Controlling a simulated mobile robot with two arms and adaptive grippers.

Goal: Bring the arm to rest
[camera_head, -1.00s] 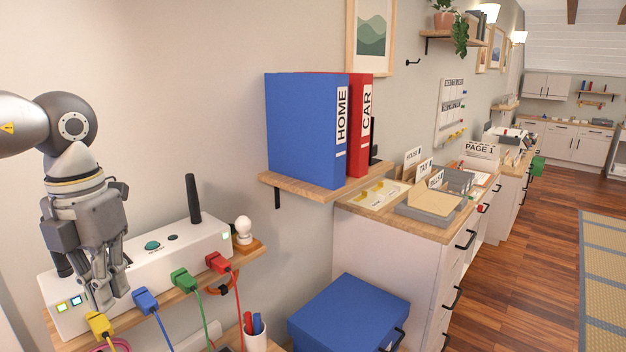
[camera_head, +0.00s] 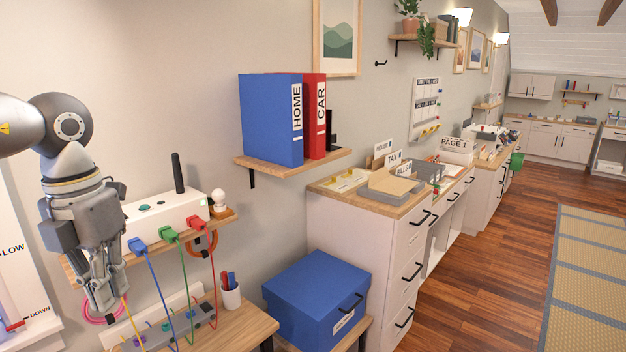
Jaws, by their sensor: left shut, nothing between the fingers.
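My left gripper (camera_head: 106,298) hangs fingers down at the lower left, at the end of my arm coming in from the left edge. Its fingers are shut with nothing between them. It shows in front of the left end of the white router box (camera_head: 165,213) and its shelf, hiding that part. Blue (camera_head: 138,246), green (camera_head: 169,235) and red (camera_head: 196,223) plugs sit along the router's front. A yellow cable (camera_head: 127,312) runs down beside the fingertips; I cannot tell whether they touch. My right gripper is not in view.
Below the router, a desk (camera_head: 240,325) holds a power strip (camera_head: 180,328) and a pen cup (camera_head: 230,297). A lever panel (camera_head: 22,270) marked LOW and DOWN stands at the left edge. A blue box (camera_head: 315,300) stands right of the desk. The wooden floor (camera_head: 490,250) at right is clear.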

